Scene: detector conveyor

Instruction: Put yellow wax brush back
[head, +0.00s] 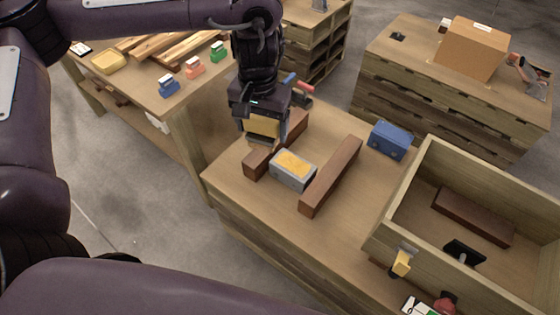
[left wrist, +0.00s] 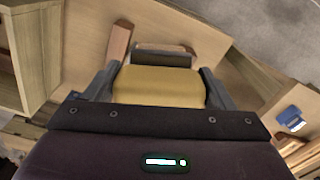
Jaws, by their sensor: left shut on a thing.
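My left gripper (head: 262,138) is shut on the yellow wax brush (head: 262,126), a yellow block held above the near table. In the left wrist view the brush (left wrist: 158,88) fills the gap between the two dark fingers of the left gripper (left wrist: 158,80). Its lower end is partly hidden in the head view. A grey box with a yellow top (head: 293,180) stands just in front and to the right of the gripper. Blue (head: 169,87), orange (head: 194,68) and green (head: 218,50) brushes stand in a row on the left table. My right gripper is out of view.
Two brown bars (head: 331,176) flank the grey box. A blue box (head: 390,140) stands farther right. A wooden crate (head: 388,224) takes up the right side. A cardboard box (head: 470,48) stands behind.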

